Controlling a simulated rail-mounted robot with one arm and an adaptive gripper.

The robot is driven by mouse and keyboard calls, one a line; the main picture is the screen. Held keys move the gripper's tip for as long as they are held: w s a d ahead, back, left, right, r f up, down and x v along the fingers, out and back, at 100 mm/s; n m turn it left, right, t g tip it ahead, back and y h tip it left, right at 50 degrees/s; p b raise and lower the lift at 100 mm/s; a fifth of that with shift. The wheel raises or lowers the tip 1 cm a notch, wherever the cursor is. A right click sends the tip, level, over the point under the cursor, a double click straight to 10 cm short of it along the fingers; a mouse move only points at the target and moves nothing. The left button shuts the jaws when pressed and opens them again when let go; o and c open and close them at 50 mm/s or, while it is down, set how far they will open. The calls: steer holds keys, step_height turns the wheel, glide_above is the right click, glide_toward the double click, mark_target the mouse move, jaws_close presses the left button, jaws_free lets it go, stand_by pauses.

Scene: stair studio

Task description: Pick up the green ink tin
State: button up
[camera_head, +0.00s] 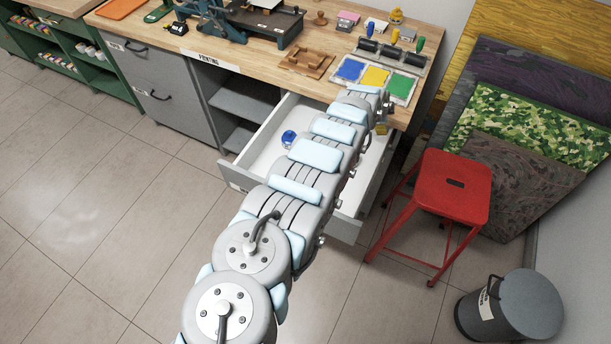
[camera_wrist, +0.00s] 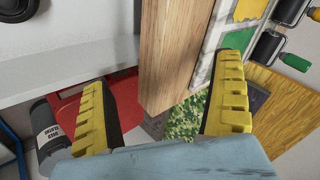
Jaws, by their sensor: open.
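I cannot make out a green ink tin in either view. The open white drawer (camera_head: 262,150) sticks out under the workbench, and a blue tin (camera_head: 288,138) stands inside it. My arm crosses over the drawer and hides much of its right side. In the wrist view my gripper (camera_wrist: 160,70) is open, with its yellow ribbed fingers wide apart. The wooden worktop edge (camera_wrist: 165,45) shows between the fingers, and I see nothing held. In the head view the arm's far end hides most of the gripper.
The worktop (camera_head: 240,57) carries an ink tray (camera_head: 402,101) with blue, yellow and green patches, rollers (camera_head: 367,45) and a wooden rack (camera_head: 306,60). A red stool (camera_head: 452,185) and a grey bin (camera_head: 510,305) stand at right. The tiled floor (camera_head: 90,210) at left is clear.

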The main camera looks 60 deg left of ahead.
steer(key=s+a+m+g+h+b, duration=0.2)
steer(key=s+g+b, duration=0.15)
steer(key=s, duration=1.05)
steer(key=s+a+m+g+h+b, duration=0.1)
steer(key=s+g+h+b, duration=0.2)
steer(key=s, duration=1)
steer(key=shift+g+y, duration=0.35)
steer(key=shift+y, duration=0.35)
steer(key=f+b, duration=0.1)
steer(key=f, duration=0.9)
steer(key=shift+a+f, duration=0.1)
steer(key=shift+a, duration=0.1)
steer(key=shift+s+d+f+b, duration=0.15)
steer(key=shift+f+b, duration=0.35)
steer(key=shift+f, duration=0.95)
steer(key=shift+s+d+f+b, duration=0.15)
steer(key=shift+f+b, duration=0.3)
steer(key=shift+f, duration=1)
steer(key=shift+a, duration=0.15)
steer(key=c, duration=1.3)
